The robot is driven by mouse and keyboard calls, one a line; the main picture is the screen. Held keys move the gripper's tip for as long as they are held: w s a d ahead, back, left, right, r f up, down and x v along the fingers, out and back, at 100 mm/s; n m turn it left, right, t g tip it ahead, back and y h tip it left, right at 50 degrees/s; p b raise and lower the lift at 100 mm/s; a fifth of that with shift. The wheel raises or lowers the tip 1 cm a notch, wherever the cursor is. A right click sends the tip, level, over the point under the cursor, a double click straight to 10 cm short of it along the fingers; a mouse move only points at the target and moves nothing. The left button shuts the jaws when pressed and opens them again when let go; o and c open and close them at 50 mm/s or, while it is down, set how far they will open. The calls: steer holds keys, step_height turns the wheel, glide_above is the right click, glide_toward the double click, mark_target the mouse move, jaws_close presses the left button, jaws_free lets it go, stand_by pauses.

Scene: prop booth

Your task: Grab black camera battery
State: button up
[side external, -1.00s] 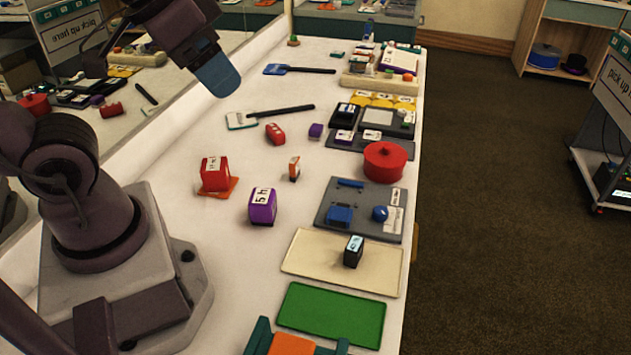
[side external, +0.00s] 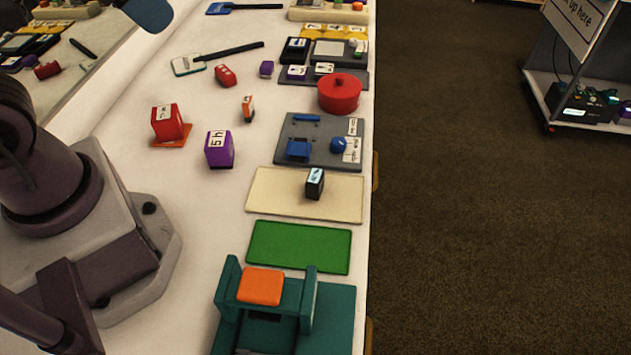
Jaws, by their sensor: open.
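A small black block with a pale label on top (side external: 314,184), which looks like the black camera battery, stands upright on a cream mat (side external: 275,203) toward the table's right edge. Another black item (side external: 295,50), with a pale label, sits farther back beside a grey pad; I cannot tell exactly what it is. Only the blue end of my gripper (side external: 150,12) shows, cut off by the top edge at the upper left. It is open, above the table and well away from the black block. The space between its fingers is hidden.
A green mat (side external: 300,247) and a teal stand with an orange top (side external: 260,286) lie in front. A purple block (side external: 219,149), a red block (side external: 167,122), a grey tray with blue parts (side external: 320,160) and a red pot (side external: 339,94) stand behind.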

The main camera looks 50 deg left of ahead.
steer(key=m+t+y, duration=0.5)
steer(key=m+y, duration=0.3)
steer(key=m, duration=2.1)
glide_above(312, 184)
step_height(312, 184, down, 26)
steer(key=shift+s+d+f, duration=0.1)
steer(key=shift+s+f, duration=0.1)
steer(key=shift+f, duration=1.35)
step_height(312, 184, down, 3)
steer(key=shift+f, duration=0.15)
steer(key=shift+x, duration=1.45)
steer(key=shift+w, duration=0.1)
